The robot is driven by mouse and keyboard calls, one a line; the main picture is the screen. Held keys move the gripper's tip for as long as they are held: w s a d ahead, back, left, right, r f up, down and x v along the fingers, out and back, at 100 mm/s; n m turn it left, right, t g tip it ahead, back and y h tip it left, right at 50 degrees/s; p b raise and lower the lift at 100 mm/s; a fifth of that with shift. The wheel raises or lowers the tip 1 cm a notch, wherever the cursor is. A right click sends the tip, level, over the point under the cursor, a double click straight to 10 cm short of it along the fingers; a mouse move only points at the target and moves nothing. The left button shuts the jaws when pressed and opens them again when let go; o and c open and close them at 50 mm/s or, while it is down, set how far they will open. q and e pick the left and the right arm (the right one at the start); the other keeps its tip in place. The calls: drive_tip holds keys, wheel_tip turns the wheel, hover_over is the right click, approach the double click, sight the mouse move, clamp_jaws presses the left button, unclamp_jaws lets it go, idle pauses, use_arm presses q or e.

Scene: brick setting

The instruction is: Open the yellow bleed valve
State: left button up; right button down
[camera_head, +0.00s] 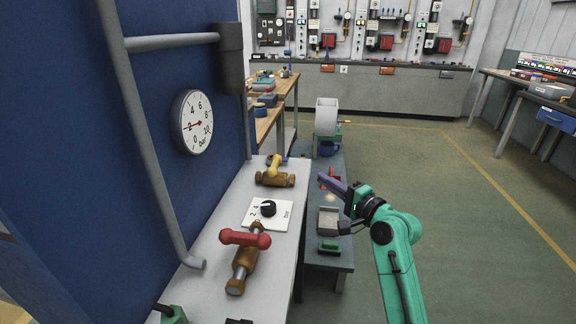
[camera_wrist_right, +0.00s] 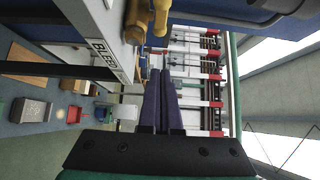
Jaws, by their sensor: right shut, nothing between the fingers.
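The yellow bleed valve, with a brass body (camera_head: 282,181) and a yellow handle (camera_head: 273,165), sits toward the far end of the pale bench top. In the right wrist view its brass and yellow parts (camera_wrist_right: 140,22) show at the top edge, close to a "BLEED" label (camera_wrist_right: 104,58). My right gripper (camera_head: 322,177) is to the right of the valve, past the bench edge, and apart from it. Its purple fingers (camera_wrist_right: 160,74) are closed together with nothing between them. My left gripper's fingers do not show.
A red-handled valve (camera_head: 246,239) and a white dial plate with black knob (camera_head: 268,209) stand nearer on the bench. A pressure gauge (camera_head: 192,122) hangs on the blue panel, near a grey pipe (camera_head: 150,150). A lower shelf with small items lies right of the bench. Floor at right is clear.

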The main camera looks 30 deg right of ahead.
sight(275, 166)
drive_tip(key=w, duration=0.3)
drive_tip(key=w+a+p, duration=0.1)
drive_tip(key=w, duration=0.5)
drive_tip(key=shift+w+a+r, duration=0.1)
drive_tip(key=shift+a, duration=0.05)
drive_tip(key=w+a+p, duration=0.1)
drive_tip(key=w+a, duration=0.1)
drive_tip(key=shift+w+a, duration=0.55)
drive_tip(key=shift+a, duration=0.15)
drive_tip(key=shift+f, duration=0.2)
drive_tip(key=shift+y, duration=0.3)
drive_tip(key=shift+w+d+n+b, duration=0.1)
drive_tip(key=shift+d+n+b, duration=0.05)
drive_tip(key=shift+n+b, duration=0.2)
drive_tip(key=shift+y, duration=0.3)
